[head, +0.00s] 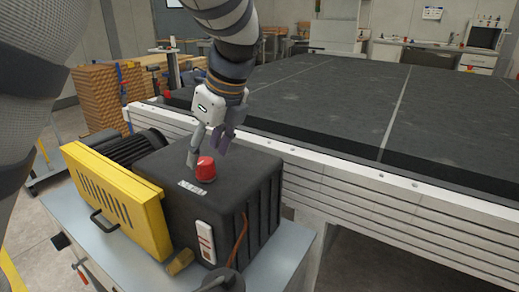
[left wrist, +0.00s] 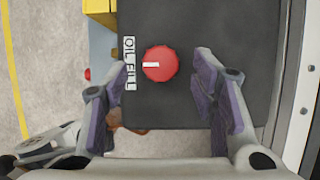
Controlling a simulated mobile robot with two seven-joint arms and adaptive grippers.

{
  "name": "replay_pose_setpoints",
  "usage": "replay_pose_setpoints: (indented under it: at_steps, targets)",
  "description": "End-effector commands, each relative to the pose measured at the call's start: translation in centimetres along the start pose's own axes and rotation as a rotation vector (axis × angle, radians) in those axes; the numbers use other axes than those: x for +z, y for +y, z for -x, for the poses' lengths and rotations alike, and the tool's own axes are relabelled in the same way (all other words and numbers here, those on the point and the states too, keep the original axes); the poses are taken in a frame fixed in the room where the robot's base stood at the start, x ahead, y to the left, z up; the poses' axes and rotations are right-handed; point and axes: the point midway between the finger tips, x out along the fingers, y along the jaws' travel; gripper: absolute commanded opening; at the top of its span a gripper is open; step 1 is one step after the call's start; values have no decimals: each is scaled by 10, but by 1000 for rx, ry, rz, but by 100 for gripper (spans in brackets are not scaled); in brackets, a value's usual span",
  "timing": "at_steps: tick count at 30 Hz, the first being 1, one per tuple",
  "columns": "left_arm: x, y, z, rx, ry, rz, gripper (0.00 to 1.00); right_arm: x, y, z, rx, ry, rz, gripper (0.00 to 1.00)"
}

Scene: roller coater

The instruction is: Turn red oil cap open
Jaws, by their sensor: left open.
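The red oil cap (head: 206,169) sits on top of the dark grey gearbox housing (head: 240,172), behind an "OIL FILL" label. In the left wrist view the red cap (left wrist: 160,63) is round with a white mark, and lies ahead of the fingertips, roughly midway across the gap. My left gripper (head: 208,150) points down just above and behind the cap. Its purple-padded fingers (left wrist: 166,88) are spread apart and hold nothing. I see no contact between the fingers and the cap. My right gripper does not show.
A yellow guard (head: 118,200) with a black handle stands left of the housing on a grey base plate (head: 290,245). A large dark roller bed (head: 400,110) with a light metal side rail runs behind and to the right. Stacked wooden boards (head: 97,95) stand at the back left.

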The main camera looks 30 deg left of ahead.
Motion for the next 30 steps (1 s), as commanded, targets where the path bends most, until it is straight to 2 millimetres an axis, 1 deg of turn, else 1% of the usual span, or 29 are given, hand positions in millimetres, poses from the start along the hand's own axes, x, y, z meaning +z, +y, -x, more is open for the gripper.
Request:
replay_pose_setpoints:
  at_steps: [1, 3, 6, 9, 15, 16, 17, 18, 20, 21, 22, 30]
  targets:
    - [0, 0, -10, 3, 1, 1, 52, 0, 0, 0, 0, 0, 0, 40]
    - [0, 0, -22, 2, 0, 1, 52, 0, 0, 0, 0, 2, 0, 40]
    - [0, 0, -33, -1, 0, 0, 52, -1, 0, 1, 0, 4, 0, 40]
    - [0, 0, -37, -3, 0, 1, 52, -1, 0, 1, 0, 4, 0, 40]
    - [0, 0, -37, -3, 0, 1, 52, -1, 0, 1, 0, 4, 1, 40]
    - [0, 0, -37, -3, 0, 1, 48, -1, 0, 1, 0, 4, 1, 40]
    - [0, 0, -37, -3, 0, 1, 41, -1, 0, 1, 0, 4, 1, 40]
    - [0, 0, -37, -3, 0, 1, 32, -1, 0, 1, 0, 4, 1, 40]
    - [0, 0, -37, -2, 0, 1, 18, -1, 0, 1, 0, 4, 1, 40]
    - [0, 0, -37, -2, 0, 1, 9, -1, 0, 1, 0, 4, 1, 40]
    - [0, 0, -37, -2, 0, 1, 4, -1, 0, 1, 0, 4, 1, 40]
    - [0, 0, -37, 5, 0, 18, 4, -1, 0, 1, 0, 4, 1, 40]
